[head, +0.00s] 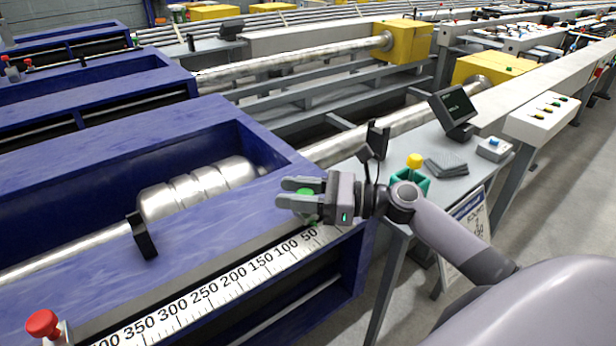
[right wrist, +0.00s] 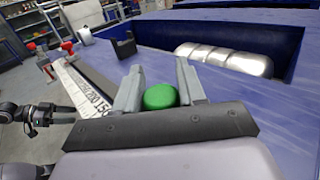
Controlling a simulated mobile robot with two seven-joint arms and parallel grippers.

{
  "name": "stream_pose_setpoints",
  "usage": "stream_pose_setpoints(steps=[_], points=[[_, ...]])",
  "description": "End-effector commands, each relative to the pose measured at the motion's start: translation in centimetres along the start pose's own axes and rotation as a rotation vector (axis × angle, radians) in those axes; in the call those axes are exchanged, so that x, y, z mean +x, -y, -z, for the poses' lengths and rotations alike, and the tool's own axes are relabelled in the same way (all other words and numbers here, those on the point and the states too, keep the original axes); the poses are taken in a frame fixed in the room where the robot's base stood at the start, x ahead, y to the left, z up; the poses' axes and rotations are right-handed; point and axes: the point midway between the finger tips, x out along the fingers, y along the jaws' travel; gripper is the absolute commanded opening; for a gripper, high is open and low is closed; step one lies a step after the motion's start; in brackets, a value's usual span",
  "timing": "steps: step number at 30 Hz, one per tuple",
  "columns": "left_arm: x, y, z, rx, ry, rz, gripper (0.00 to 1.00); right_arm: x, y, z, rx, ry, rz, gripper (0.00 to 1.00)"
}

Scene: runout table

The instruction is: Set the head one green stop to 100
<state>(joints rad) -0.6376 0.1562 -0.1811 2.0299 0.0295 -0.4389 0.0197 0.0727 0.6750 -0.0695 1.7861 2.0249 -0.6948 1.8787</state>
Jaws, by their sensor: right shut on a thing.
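The green stop (head: 306,192) has a round green knob and sits by the white scale (head: 215,290) on the near blue machine head, around the 50 mark; its exact reading is hidden by my gripper. My right gripper (head: 294,193) is shut on the knob from the side. In the right wrist view the green knob (right wrist: 160,97) sits between the two grey fingers. The scale numbers rise from 50 toward the lower left. My left gripper (right wrist: 32,119) seems to show at the left edge of the right wrist view, too small to read its jaws.
A black bracket (head: 142,236) stands on the blue top near a steel cylinder (head: 198,188). A side table with a small screen (head: 453,106) and a yellow knob (head: 414,160) is at right.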

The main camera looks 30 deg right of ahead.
Motion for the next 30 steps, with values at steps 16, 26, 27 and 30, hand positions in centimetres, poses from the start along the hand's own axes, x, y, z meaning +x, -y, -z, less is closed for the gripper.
stream_pose_setpoints(steps=[16, 26, 27, 30], points=[[-2.1, 0.8, 1.5, 0.007, -0.001, 0.031, 0.58, 4.7, -4.9, 0.0, 0.003, -0.003, -0.003, 0.00], [-2.0, 0.7, 1.2, 0.008, 0.007, 0.029, 0.58, 4.7, -4.9, 0.1, 0.001, -0.003, -0.003, 0.60], [-2.0, 0.7, 1.2, 0.008, 0.007, 0.028, 0.58, 4.7, -4.9, 0.1, 0.001, -0.003, -0.003, 0.60], [-2.0, 0.6, 1.2, 0.008, 0.007, 0.026, 0.58, 4.7, -4.8, 0.1, 0.001, -0.002, -0.002, 0.60]])
